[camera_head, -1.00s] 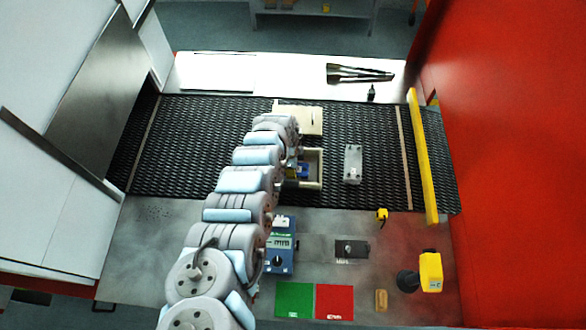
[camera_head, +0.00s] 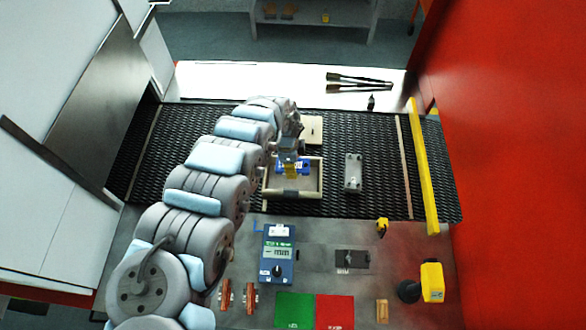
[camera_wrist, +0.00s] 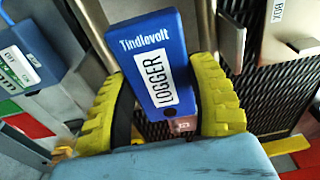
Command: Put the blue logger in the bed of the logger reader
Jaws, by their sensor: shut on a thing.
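The blue logger (camera_wrist: 155,60), with a white "LOGGER" label, is between the two yellow ribbed fingers of my gripper (camera_wrist: 165,115) in the wrist view. In the head view my gripper (camera_head: 291,170) is over the cream tray (camera_head: 318,182) on the mesh belt, with the blue logger (camera_head: 304,166) partly hidden by it. I cannot tell how far it is above the tray floor. A blue device with a display and knob (camera_head: 278,255) stands on the front bench and shows at the wrist view's left (camera_wrist: 40,50); its bed cannot be made out.
A grey box (camera_head: 353,173) lies on the belt right of the tray. The bench holds a dark plate (camera_head: 352,259), green (camera_head: 294,310) and red (camera_head: 335,311) pads, reddish clamps (camera_head: 250,297) and a yellow device (camera_head: 432,281). A yellow bar (camera_head: 424,165) stands at right.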

